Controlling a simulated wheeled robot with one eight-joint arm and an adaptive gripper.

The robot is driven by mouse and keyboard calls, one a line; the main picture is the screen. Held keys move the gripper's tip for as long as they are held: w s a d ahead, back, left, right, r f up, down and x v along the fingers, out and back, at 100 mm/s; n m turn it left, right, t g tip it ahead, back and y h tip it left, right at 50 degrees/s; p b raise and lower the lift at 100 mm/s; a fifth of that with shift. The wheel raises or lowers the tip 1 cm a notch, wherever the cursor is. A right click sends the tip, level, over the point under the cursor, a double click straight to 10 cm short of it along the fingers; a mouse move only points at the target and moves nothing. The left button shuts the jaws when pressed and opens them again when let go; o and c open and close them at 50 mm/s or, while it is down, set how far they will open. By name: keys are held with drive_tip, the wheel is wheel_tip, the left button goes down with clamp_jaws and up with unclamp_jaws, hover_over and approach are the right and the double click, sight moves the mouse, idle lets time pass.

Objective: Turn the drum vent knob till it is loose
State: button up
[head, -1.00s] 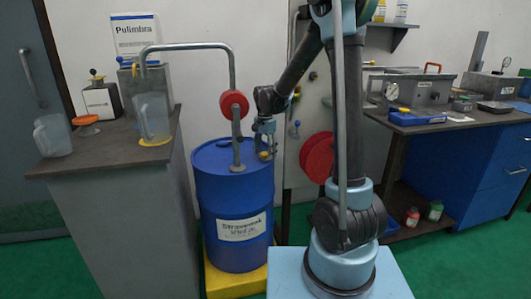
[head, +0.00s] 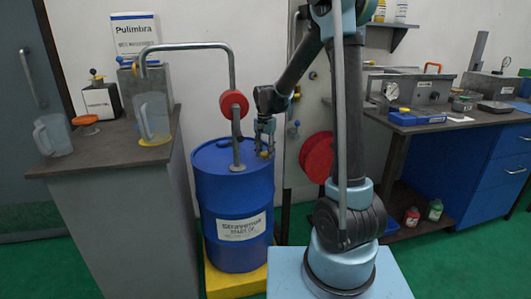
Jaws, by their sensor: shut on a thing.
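A blue drum (head: 236,205) with a white label stands upright on a yellow base in the middle left of the head view. A small yellowish vent knob (head: 265,155) sits on the right part of the drum's top, mostly hidden by the fingers. My gripper (head: 265,150) points down over it from the right and is shut on the knob. The knob's marks are too small to make out.
A grey bent pipe (head: 232,68) with a red round part (head: 234,104) rises from the drum top, close left of my gripper. A dark-topped counter (head: 110,158) with jugs stands at left. A workbench (head: 470,122) stands at right.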

drive_tip(key=n, duration=0.5)
drive_tip(key=shift+n, duration=0.3)
drive_tip(key=n, duration=0.5)
drive_tip(key=shift+w+n, duration=0.1)
drive_tip(key=shift+n, duration=0.2)
drive_tip(key=n, duration=0.5)
drive_tip(key=shift+n, duration=2.4)
drive_tip(key=o, duration=1.1)
drive_tip(key=shift+w, duration=0.1)
drive_tip(key=shift+c, duration=0.2)
